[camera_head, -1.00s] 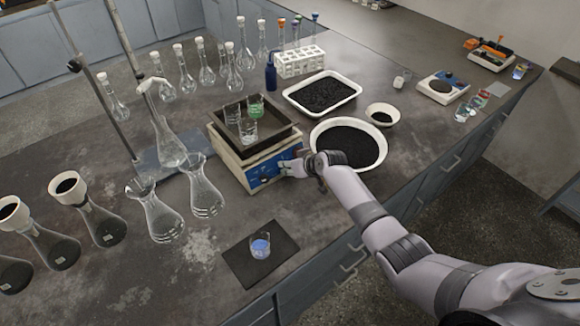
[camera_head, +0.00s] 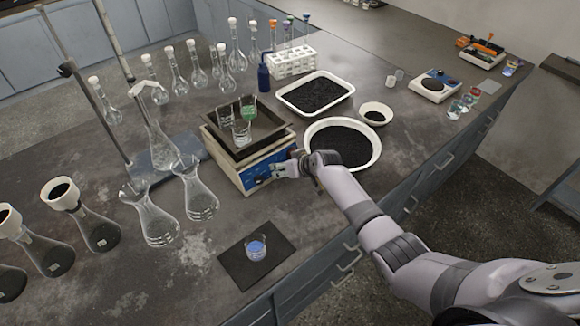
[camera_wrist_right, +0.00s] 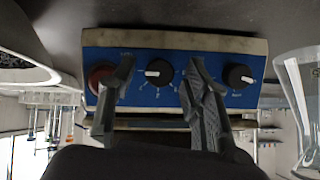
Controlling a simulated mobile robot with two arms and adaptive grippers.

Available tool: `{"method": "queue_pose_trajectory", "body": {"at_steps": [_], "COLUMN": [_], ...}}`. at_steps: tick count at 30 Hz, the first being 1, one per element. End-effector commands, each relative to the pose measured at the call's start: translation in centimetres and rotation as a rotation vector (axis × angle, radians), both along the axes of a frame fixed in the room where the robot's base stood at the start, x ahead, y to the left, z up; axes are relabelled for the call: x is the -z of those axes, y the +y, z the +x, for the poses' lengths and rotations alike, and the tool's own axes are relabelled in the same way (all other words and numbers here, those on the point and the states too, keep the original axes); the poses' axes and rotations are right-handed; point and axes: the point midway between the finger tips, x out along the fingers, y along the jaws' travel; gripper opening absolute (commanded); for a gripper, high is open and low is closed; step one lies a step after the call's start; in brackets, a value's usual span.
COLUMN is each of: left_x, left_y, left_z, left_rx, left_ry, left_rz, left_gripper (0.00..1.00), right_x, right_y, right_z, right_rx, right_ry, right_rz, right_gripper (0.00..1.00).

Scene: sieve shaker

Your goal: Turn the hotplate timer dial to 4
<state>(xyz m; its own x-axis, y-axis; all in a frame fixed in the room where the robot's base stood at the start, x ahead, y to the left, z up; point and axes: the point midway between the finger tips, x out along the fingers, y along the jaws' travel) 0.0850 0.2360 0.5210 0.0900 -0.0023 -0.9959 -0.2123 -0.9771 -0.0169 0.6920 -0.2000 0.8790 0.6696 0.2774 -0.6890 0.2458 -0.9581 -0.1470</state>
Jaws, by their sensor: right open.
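The hotplate (camera_head: 250,160) is a cream box with a blue front panel, and a dark tray with several beakers stands on it. In the right wrist view, upside down, the blue panel (camera_wrist_right: 140,97) carries a red knob (camera_wrist_right: 101,78) and two black dials with white pointers, a middle dial (camera_wrist_right: 159,72) and an outer dial (camera_wrist_right: 238,76). My right gripper (camera_head: 277,172) is open at the panel; its fingers (camera_wrist_right: 160,66) appear on either side of the middle dial, with gaps visible. Contact and the dial's number are unreadable. My left gripper is out of view.
A white basin of black grains (camera_head: 364,128) stands close beside my right gripper. Conical flasks (camera_head: 200,190) stand left of the hotplate. A small beaker of blue liquid (camera_head: 256,247) sits on a dark mat (camera_head: 232,266) in front. The bench between mat and hotplate is clear.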

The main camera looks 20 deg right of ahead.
Motion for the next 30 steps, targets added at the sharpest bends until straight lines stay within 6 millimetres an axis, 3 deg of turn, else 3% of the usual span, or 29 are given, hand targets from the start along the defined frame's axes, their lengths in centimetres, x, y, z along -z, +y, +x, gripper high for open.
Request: {"method": "queue_pose_trajectory", "body": {"at_steps": [7,21,30], "left_x": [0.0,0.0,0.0], "left_y": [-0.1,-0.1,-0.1], "left_z": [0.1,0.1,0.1], "left_rx": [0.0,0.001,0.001], "left_ry": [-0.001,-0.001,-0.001], "left_rz": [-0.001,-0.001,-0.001], "left_gripper": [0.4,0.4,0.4], "right_x": [-1.5,-6.6,-8.0], "right_y": [-0.7,-2.8,-3.3], "right_z": [-1.6,-6.6,-8.0], "right_rx": [0.001,0.001,0.001], "right_ry": [-0.001,0.001,0.002], "right_rz": [0.0,-0.002,-0.001], "right_gripper": [0.44,0.44,0.44]}}
